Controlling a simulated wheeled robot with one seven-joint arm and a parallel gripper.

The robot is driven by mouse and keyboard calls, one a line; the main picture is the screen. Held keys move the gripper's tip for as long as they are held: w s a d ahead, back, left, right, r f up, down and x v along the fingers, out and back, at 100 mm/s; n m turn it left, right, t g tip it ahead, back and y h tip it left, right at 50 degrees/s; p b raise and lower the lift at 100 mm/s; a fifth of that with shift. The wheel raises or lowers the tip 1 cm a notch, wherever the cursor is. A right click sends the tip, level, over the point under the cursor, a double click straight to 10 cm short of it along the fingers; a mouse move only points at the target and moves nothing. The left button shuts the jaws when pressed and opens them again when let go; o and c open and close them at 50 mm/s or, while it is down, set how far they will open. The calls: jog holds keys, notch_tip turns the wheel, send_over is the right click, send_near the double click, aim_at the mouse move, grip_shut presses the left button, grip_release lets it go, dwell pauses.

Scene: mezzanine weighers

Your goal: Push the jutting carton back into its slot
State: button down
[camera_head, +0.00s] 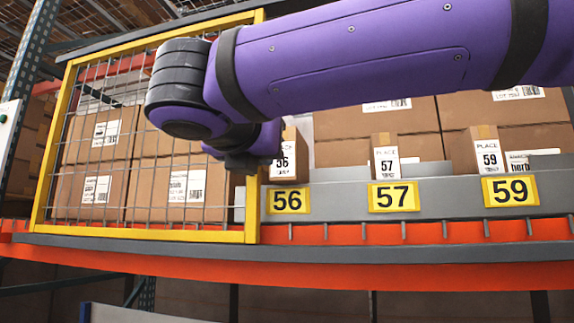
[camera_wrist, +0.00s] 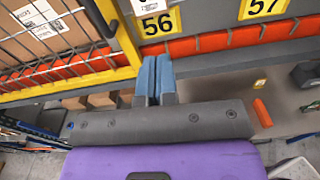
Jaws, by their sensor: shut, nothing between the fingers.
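Several small cartons with PLACE labels stand in numbered slots on the shelf in the head view: carton 56 (camera_head: 290,150), carton 57 (camera_head: 386,150) and carton 59 (camera_head: 487,145). Carton 56 is partly hidden behind my arm; I cannot tell for sure which carton juts out. Below them are yellow plates 56 (camera_head: 288,201), 57 (camera_head: 394,196) and 59 (camera_head: 510,190). My gripper shows in the wrist view with its blue fingers (camera_wrist: 157,62) shut together and empty, just below plate 56 (camera_wrist: 157,22). In the head view the fingers are hidden behind the wrist.
A yellow-framed mesh gate (camera_head: 252,215) covers the left bay, close beside my gripper, with larger cartons (camera_head: 168,190) behind it. An orange beam (camera_head: 320,272) and grey ledge run below the slots. The space in front of slots 57 and 59 is clear.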

jog(key=a, duration=0.1)
send_near(284, 168)
jog(key=shift+n+t, duration=0.3)
jog(key=x, duration=0.7)
jog(key=shift+w+d+f, duration=0.15)
jog(key=shift+w, duration=0.1)
jog(key=x, duration=1)
jog(key=shift+f, duration=0.1)
jog(key=shift+s, duration=0.15)
